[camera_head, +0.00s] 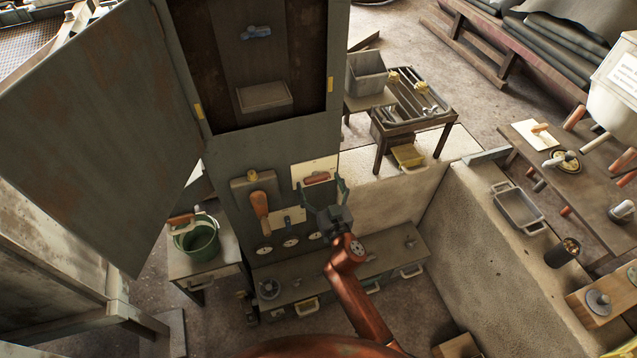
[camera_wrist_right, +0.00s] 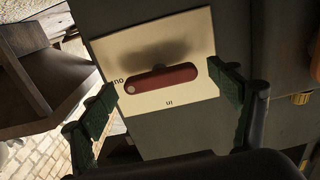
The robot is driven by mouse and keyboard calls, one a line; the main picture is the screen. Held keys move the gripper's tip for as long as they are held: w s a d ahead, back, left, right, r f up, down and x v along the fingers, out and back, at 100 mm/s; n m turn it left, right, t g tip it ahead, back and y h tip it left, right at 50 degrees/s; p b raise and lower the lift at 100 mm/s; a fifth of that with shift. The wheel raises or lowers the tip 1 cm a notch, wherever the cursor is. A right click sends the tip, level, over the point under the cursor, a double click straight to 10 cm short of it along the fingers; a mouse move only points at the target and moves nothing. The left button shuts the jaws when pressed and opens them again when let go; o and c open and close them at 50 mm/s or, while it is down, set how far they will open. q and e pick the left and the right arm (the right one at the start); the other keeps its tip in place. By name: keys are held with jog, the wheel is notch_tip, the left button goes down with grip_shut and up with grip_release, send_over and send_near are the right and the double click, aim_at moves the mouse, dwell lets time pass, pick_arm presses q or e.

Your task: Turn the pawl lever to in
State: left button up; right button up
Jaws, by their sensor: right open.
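The pawl lever (camera_wrist_right: 162,79) is a dark red bar on a cream plate (camera_wrist_right: 188,32) on the cabinet front. In the right wrist view it lies nearly level, its grey-dotted end beside a partly hidden label starting "ou"; the "in" label, upside down, is below its middle. In the head view the lever (camera_head: 317,178) shows on its plate (camera_head: 329,164). My right gripper (camera_head: 322,188) is open in front of it. In the wrist view its two green-padded fingers (camera_wrist_right: 168,90) are at either end of the lever; contact cannot be told. My left gripper is out of view.
An orange-handled lever (camera_head: 260,211) hangs left of the plate, with several round dials (camera_head: 290,242) below. The open cabinet door (camera_head: 95,120) stands at left. A low bench with drawers (camera_head: 380,267) runs beneath. A green bucket (camera_head: 200,243) stands on a side table at left.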

jog(key=shift+w, duration=0.2)
jog(key=shift+c, duration=0.3)
jog(key=c, duration=1.1)
